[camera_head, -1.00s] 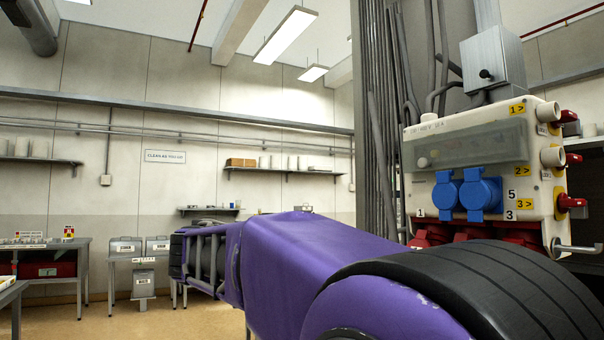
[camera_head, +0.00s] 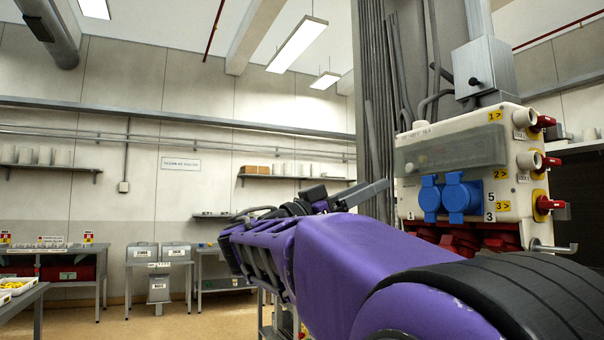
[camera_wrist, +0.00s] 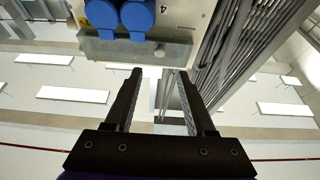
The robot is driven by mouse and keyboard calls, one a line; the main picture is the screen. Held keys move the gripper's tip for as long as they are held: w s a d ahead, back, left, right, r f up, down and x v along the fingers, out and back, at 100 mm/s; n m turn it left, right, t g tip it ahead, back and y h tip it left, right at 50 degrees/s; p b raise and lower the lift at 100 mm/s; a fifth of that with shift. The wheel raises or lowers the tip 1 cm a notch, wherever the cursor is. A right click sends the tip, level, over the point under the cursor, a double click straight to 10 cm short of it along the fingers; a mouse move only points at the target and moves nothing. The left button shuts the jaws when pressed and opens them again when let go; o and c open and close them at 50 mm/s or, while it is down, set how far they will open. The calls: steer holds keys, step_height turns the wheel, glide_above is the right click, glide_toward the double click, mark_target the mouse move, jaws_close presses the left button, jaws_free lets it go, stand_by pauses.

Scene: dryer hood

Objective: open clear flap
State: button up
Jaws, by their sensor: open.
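The clear flap (camera_head: 451,150) is a smoky see-through cover across the upper front of the cream power box (camera_head: 466,120). It looks closed, lying along the box face. In the wrist view, which is upside down, the flap (camera_wrist: 135,48) lies past the fingertips, with a small round knob at its right. My gripper (camera_wrist: 157,72) is open and empty, with two black fingers apart and pointing towards the flap's edge. No contact shows. In the head view my gripper (camera_head: 372,192) is left of the box, its fingers pointing right towards it.
Two blue socket covers (camera_head: 450,197) sit under the flap, with red sockets (camera_head: 470,238) below them. Red plugs (camera_head: 546,203) stick out at the box's right side. Vertical grey pipes (camera_head: 385,110) stand left of the box. A grey switch box (camera_head: 485,68) is above.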

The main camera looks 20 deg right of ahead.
mark_target(408, 168)
steer(key=p+x, duration=0.1)
steer(key=x, duration=0.8)
steer(key=shift+d, duration=0.3)
jaws_close()
stand_by(0.9)
